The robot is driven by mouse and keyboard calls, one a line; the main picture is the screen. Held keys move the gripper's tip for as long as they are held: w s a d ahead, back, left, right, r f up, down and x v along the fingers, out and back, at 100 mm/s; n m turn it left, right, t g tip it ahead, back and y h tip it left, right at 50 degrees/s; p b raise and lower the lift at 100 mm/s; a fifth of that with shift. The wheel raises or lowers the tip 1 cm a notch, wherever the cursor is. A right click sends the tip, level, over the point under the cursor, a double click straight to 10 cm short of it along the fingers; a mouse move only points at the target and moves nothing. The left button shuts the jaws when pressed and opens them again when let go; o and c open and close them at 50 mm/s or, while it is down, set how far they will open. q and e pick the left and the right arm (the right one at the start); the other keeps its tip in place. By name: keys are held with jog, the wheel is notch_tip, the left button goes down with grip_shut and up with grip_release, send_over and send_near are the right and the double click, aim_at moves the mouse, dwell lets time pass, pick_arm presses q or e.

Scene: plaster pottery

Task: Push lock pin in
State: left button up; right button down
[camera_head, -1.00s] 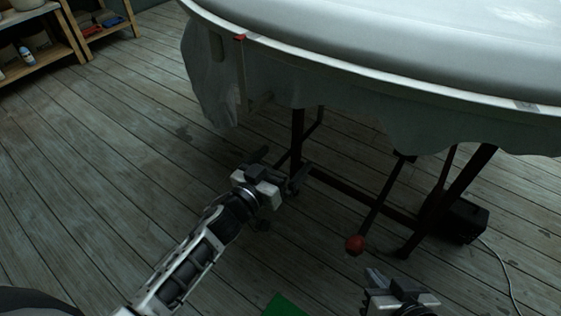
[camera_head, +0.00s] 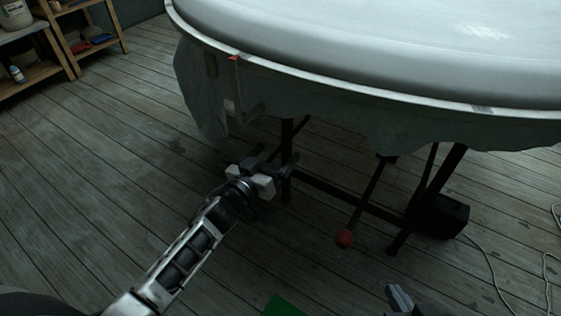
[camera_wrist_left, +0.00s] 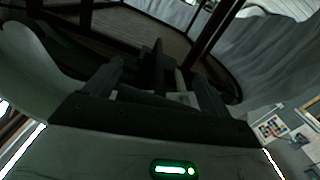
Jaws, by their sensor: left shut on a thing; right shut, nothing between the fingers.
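My left gripper (camera_head: 272,168) is under the round table's near edge, at its dark front leg (camera_head: 287,140). In the left wrist view, its two dark fingers (camera_wrist_left: 160,85) are set apart, with a dark upright part (camera_wrist_left: 158,65) and a pale short rod (camera_wrist_left: 180,80) showing between or just behind them. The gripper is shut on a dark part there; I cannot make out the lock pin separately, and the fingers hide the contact. My right gripper (camera_head: 398,295) is shut and empty at the bottom edge of the head view, mostly cut off.
The white-topped round table (camera_head: 360,92) with a hanging grey sheet (camera_head: 205,95) overhangs the frame. A lever with a red knob (camera_head: 344,238) slopes down at the right of my left gripper. A black box (camera_head: 446,215) with cables stands right. Wooden floor is clear at left.

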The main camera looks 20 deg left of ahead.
pick_arm(q)
jog(key=shift+r, duration=0.3)
pick_arm(e)
jog(key=shift+w+r, duration=0.15)
jog(key=shift+w, duration=0.05)
pick_arm(q)
jog(key=o, duration=1.3)
jog(key=shift+r, duration=0.1)
jog(key=shift+s, duration=0.35)
jog(key=p+v, duration=0.1)
jog(key=v, duration=1.4)
jog(key=shift+s+a+p, duration=0.1)
jog(key=shift+s+p, duration=0.05)
jog(key=shift+p, duration=0.2)
pick_arm(e)
jog(key=r, duration=0.3)
jog(key=shift+s+d+r+t, duration=0.15)
jog(key=shift+d+t, duration=0.15)
jog(key=shift+d, duration=0.1)
jog(key=shift+a, duration=0.1)
